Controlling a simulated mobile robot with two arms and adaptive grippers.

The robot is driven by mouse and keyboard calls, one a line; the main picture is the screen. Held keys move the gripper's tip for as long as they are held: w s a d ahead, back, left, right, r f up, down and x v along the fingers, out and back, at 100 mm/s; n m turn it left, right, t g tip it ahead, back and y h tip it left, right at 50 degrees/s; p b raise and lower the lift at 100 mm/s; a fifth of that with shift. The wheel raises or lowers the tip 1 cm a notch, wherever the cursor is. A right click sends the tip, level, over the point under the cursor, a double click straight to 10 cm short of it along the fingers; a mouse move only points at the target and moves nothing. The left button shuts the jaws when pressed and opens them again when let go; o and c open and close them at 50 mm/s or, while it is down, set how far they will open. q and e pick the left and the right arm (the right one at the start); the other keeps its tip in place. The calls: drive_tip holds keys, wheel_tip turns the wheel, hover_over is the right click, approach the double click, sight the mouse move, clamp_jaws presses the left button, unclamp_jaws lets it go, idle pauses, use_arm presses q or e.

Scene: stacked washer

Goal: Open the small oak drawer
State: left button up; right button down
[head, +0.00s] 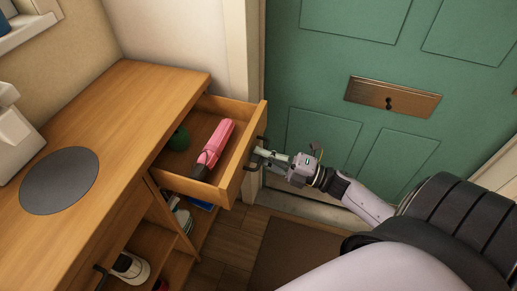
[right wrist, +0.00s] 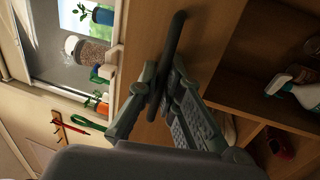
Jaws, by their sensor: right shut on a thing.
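The small oak drawer (head: 232,166) stands pulled well out of the oak cabinet (head: 150,100) in the head view. A pink object with a dark end (head: 214,145) and a round green thing (head: 179,138) lie inside it. My right gripper (head: 262,155) is at the drawer's front, shut on its dark handle. In the right wrist view the dark bar handle (right wrist: 174,40) runs between the fingers (right wrist: 160,92) of my right gripper, against the wooden front. My left gripper is not in view.
A green door (head: 330,75) with a brass letter plate (head: 392,97) stands behind my right arm. A dark mat (head: 300,255) lies on the wooden floor. Open shelves under the cabinet hold a white shoe (head: 130,266). A grey disc (head: 59,180) lies on the cabinet top.

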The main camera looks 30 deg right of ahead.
drive_tip(key=c, duration=1.7)
unclamp_jaws()
drive_tip(key=v, duration=1.2)
drive_tip(key=shift+w, duration=0.1)
